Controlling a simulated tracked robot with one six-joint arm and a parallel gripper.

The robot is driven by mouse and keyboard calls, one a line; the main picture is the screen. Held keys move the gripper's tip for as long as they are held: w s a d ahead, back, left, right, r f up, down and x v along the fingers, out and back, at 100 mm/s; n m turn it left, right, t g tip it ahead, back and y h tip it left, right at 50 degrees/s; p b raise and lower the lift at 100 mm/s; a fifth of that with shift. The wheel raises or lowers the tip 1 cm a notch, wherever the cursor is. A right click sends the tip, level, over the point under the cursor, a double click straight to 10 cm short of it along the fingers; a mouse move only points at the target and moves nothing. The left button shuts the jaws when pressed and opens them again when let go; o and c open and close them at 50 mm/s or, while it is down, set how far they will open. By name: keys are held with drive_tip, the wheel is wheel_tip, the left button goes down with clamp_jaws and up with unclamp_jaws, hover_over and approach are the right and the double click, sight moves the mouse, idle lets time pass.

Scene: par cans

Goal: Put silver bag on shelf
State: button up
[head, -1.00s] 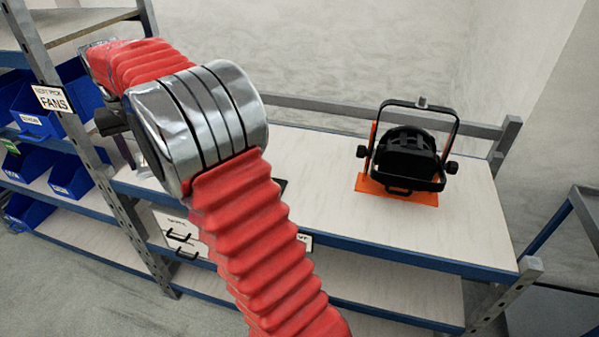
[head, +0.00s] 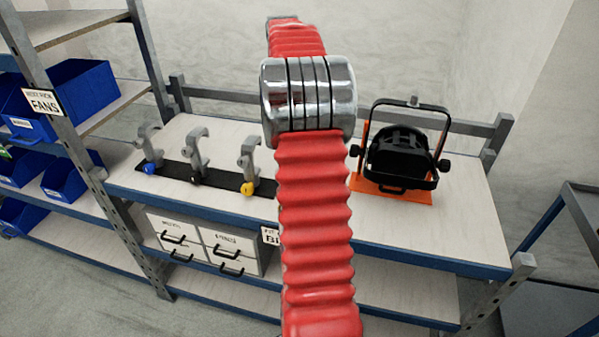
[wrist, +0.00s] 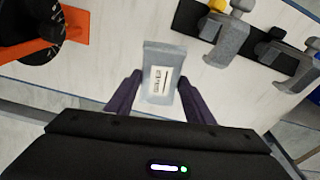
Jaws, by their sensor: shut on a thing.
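The silver bag (wrist: 161,88), a small grey pouch with a white printed label, is between the two dark fingers of my gripper (wrist: 160,80) in the wrist view. My gripper is shut on it, and the pale bench top (wrist: 105,55) shows beyond. In the head view the bag and gripper are hidden behind my red arm. Shelving (head: 60,120) with pale boards and blue edges stands at the left; a "FANS" sign hangs on its post. I cannot tell which shelf is meant.
Several grey clamps (head: 195,150) with coloured knobs stand on a black strip on the bench. A black lamp on an orange plate (head: 425,197) is at the bench's right. Blue bins (head: 75,95) fill parts of the left shelves. White drawers (head: 205,238) sit below the bench.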

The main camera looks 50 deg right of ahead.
drive_tip(key=s+d+f+m, duration=0.1)
drive_tip(key=s+d+f, duration=0.1)
drive_tip(key=s, duration=0.4)
drive_tip(key=s+d+f, duration=0.2)
drive_tip(key=s+f, duration=0.3)
drive_tip(key=s, duration=0.1)
drive_tip(key=shift+d+m, duration=0.15)
drive_tip(key=shift+m, duration=0.25)
drive_tip(key=shift+f, duration=0.1)
drive_tip(key=shift+w+f, duration=0.1)
drive_tip(key=shift+f, duration=2.4)
drive_tip(key=shift+f, duration=0.1)
drive_tip(key=shift+f, duration=2.45)
drive_tip(key=shift+f, duration=0.1)
drive_tip(key=o, duration=1.1)
